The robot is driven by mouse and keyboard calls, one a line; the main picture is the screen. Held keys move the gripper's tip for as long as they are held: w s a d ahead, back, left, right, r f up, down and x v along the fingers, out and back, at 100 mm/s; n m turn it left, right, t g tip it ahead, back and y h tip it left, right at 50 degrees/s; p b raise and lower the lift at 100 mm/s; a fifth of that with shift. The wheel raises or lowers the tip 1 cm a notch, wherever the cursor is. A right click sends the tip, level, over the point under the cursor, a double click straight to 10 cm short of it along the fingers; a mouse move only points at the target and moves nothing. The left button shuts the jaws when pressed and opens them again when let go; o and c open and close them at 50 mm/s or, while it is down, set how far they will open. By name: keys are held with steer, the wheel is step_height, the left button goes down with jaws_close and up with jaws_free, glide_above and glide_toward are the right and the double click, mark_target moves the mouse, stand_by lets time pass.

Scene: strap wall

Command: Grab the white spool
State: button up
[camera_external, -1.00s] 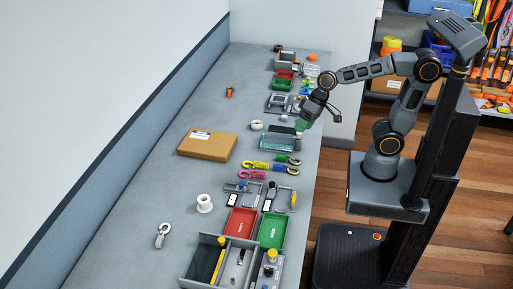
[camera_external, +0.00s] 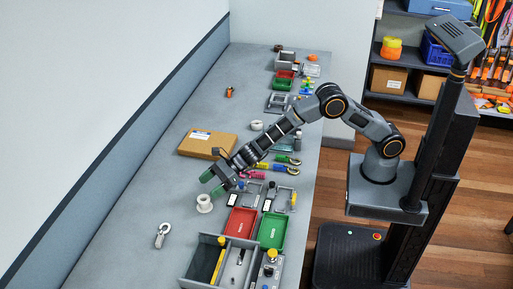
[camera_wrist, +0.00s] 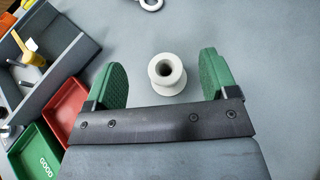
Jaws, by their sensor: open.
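The white spool (camera_external: 204,203) stands upright on the grey bench, left of the red tray. In the wrist view the spool (camera_wrist: 167,73) shows its round top with a dark hole, between and a little beyond the two green fingers. My gripper (camera_external: 214,180) is open and empty, with its green fingertips just above and behind the spool in the external view. In the wrist view my gripper (camera_wrist: 161,76) has its fingers wide apart on either side of the spool. It does not appear to touch the spool.
A red tray (camera_external: 241,222) and a green tray (camera_external: 272,230) lie to the right of the spool. A grey divided box (camera_external: 199,262) stands in front. A cardboard box (camera_external: 207,144) lies behind. A metal shackle (camera_external: 162,235) lies front left. The bench left of the spool is clear.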

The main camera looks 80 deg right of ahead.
mark_target(208, 199)
steer(key=shift+f, duration=1.4)
step_height(208, 199, down, 3)
steer(key=shift+r+p, duration=0.15)
steer(key=shift+p, duration=0.15)
steer(key=shift+x, duration=0.9)
steer(key=shift+w+a+f, duration=0.25)
steer(key=shift+w+a, duration=0.1)
steer(key=shift+a, duration=0.05)
steer(key=shift+c, duration=0.3)
steer(key=c, duration=0.7)
steer(key=shift+r, duration=0.1)
